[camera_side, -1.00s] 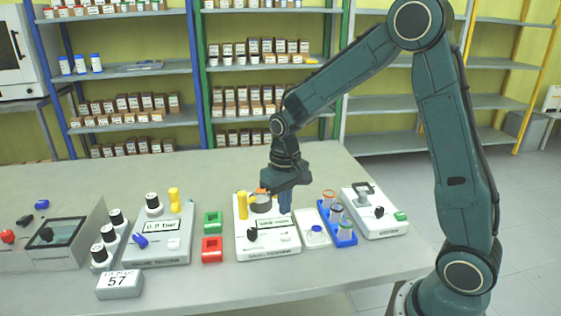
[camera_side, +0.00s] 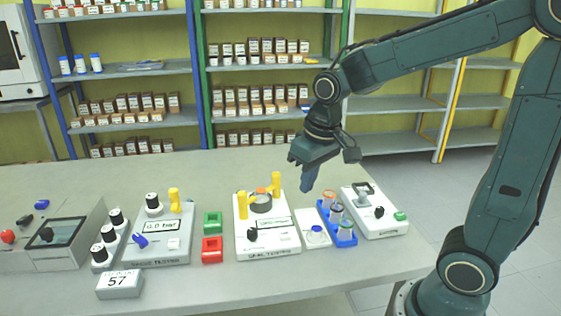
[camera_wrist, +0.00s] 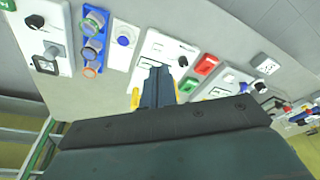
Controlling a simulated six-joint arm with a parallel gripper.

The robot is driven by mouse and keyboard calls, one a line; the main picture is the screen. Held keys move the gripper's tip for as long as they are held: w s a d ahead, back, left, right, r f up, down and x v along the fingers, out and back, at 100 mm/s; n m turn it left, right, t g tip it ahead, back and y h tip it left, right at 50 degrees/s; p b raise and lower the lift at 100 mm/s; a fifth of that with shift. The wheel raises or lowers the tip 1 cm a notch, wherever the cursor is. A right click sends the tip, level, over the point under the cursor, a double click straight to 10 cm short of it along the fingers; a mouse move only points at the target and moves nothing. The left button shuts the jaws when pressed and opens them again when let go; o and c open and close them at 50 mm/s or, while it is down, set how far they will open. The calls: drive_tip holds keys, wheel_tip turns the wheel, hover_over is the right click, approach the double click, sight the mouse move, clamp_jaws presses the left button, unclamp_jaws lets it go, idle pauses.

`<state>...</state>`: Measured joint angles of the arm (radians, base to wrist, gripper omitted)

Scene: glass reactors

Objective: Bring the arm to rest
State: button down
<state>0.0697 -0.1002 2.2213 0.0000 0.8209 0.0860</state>
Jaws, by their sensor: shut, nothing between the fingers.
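My gripper (camera_side: 308,184) is shut and empty, its blue fingers pointing down. It hangs above the bench, over the area between the white tester with the yellow posts (camera_side: 265,228) and the blue rack (camera_side: 338,222). It is apart from everything in view. In the wrist view my gripper (camera_wrist: 158,72) shows as shut fingers at the centre, with the blue rack (camera_wrist: 92,42) to the upper left. A yellow post shows on either side of the fingers.
The blue rack holds several ringed glass vessels. A white device (camera_side: 375,212) stands to its right. A green bin (camera_side: 213,222) and a red bin (camera_side: 212,250) stand left of the tester. A pressure tester (camera_side: 160,245) is further left. The back of the bench (camera_side: 235,168) is clear.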

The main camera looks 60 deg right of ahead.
drive_tip(key=s+a+r+n+t, duration=0.1)
drive_tip(key=s+r, duration=0.1)
drive_tip(key=s, duration=0.4)
drive_tip(key=s+a+r+t, duration=0.1)
drive_tip(key=s+r+t, duration=0.1)
drive_tip(key=s, duration=0.5)
drive_tip(key=shift+s+r+n, duration=0.25)
drive_tip(key=shift+r+n, duration=0.15)
drive_tip(key=shift+r, duration=0.2)
drive_tip(key=shift+a, duration=0.1)
idle(0.6)
